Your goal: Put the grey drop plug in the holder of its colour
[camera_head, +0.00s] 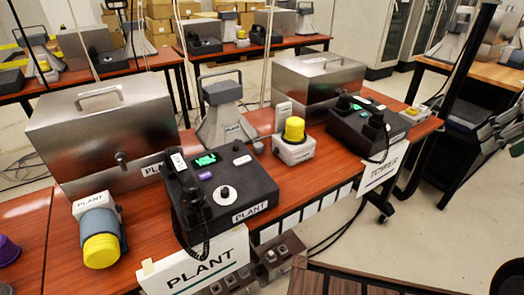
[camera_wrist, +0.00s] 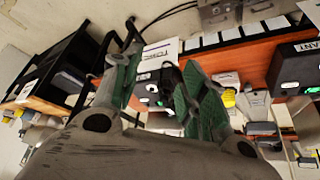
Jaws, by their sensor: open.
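I cannot make out a grey drop plug or a grey holder for it in either view. My gripper (camera_wrist: 160,66) shows in the wrist view, with its two green-padded fingers spread apart. No object is visibly held between them. Behind the fingers are the phone table and a black phone unit (camera_wrist: 150,90), some way off. I cannot pick out my gripper in the head view.
A dark wooden surface (camera_head: 372,287) lies at the bottom of the head view. A red-brown table (camera_head: 140,262) carries black phone units (camera_head: 222,190), metal boxes (camera_head: 105,125) and yellow-capped beacons (camera_head: 294,130). Open floor (camera_head: 455,225) lies to the right.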

